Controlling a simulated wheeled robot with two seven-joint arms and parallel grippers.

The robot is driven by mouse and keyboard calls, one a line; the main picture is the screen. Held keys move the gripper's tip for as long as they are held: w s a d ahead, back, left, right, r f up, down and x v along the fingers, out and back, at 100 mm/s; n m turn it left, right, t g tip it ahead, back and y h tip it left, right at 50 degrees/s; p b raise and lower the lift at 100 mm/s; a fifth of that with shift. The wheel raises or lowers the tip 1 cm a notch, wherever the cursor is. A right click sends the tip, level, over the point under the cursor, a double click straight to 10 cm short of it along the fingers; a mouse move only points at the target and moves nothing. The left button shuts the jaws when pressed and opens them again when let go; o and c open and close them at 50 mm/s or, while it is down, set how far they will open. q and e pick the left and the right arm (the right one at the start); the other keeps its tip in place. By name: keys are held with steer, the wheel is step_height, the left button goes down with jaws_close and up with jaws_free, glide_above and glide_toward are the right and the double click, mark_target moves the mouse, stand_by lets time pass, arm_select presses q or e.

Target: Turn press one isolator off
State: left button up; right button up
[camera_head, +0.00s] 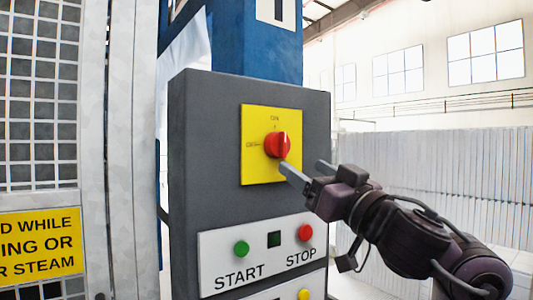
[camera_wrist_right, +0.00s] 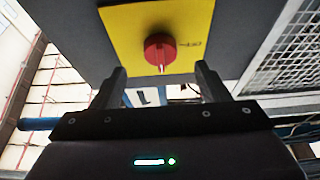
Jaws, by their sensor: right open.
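The press isolator is a red rotary knob (camera_head: 277,145) on a yellow plate (camera_head: 254,168), on the front of a grey control box. The plate reads ON at the top and OFF at the left. The knob's handle looks roughly upright, towards ON. My right gripper (camera_head: 306,169) is just right of and below the knob, apart from it, with its two fingers spread. In the right wrist view the knob (camera_wrist_right: 160,50) sits ahead, centred between the open, empty fingers (camera_wrist_right: 160,84). My left gripper is out of view.
The grey control box (camera_head: 205,150) stands on a blue column (camera_head: 250,50). Below the isolator is a panel with a green START button (camera_head: 241,248) and a red STOP button (camera_head: 305,232). A mesh guard (camera_head: 40,100) with a yellow warning sign (camera_head: 40,245) stands at left.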

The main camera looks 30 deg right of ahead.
mark_target(285, 151)
steer(key=x, duration=0.2)
steer(key=p+x, duration=0.1)
steer(key=x, duration=0.1)
steer(key=shift+w+r, duration=0.2)
steer(key=shift+r, duration=0.35)
steer(key=shift+p+x, duration=0.45)
steer(key=shift+x, duration=0.65)
steer(key=shift+w+a+f, duration=0.1)
steer(key=shift+w, duration=0.25)
steer(key=c, duration=1)
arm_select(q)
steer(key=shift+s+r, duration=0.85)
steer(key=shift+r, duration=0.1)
